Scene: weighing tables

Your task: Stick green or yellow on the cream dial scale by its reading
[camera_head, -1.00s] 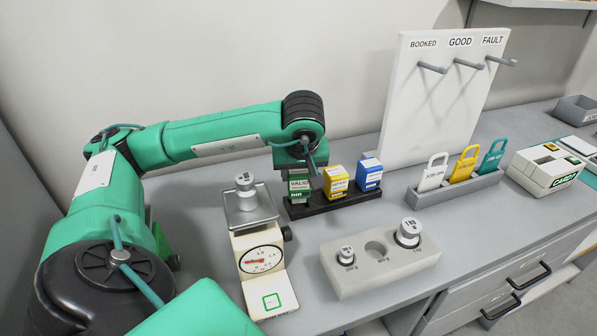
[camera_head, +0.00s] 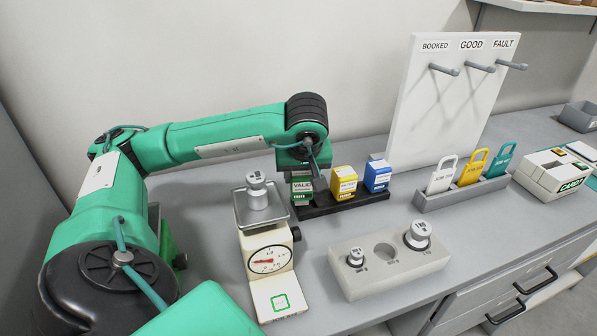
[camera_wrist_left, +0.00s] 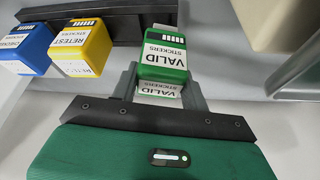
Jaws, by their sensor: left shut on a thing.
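The cream dial scale (camera_head: 246,248) stands left of centre, a metal weight (camera_head: 257,190) on its pan (camera_head: 241,215). Its red needle lies toward the left of the dial (camera_head: 268,261); the exact reading is too small to tell. A green square outline (camera_head: 280,302) marks its foot. My left gripper (camera_head: 302,178) is shut on the green VALID stickers box (camera_head: 301,191) at the left end of the black rack (camera_head: 322,209). The wrist view shows this box (camera_wrist_left: 165,55) between the fingers. The yellow RETEST box (camera_head: 344,182) and blue box (camera_head: 377,176) stand beside it. My right gripper is not in view.
A grey weight block (camera_head: 362,283) with two weights and one empty hole stands right of the scale. Behind are a tag holder (camera_head: 467,192) with three padlock-shaped tags and a white peg board (camera_head: 430,110). A cream CARDS box (camera_head: 545,184) stands at right.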

